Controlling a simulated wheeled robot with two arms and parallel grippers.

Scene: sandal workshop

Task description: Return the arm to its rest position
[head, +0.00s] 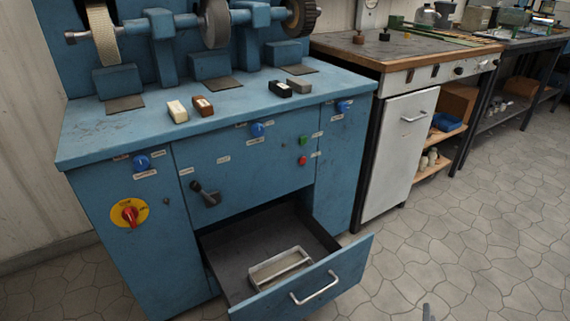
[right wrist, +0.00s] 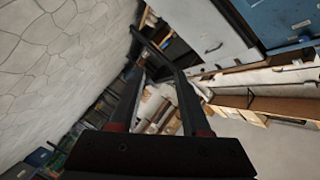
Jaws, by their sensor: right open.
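Most of the right arm is outside the head view. My left gripper is in neither view.
The blue machine cabinet (head: 85,150) has its lower drawer (head: 345,262) pulled out, with a pale open tray (head: 256,278) inside. Several small blocks lie on its top. A wooden-topped bench (head: 340,45) stands to the right. The floor (head: 470,240) at right is clear.

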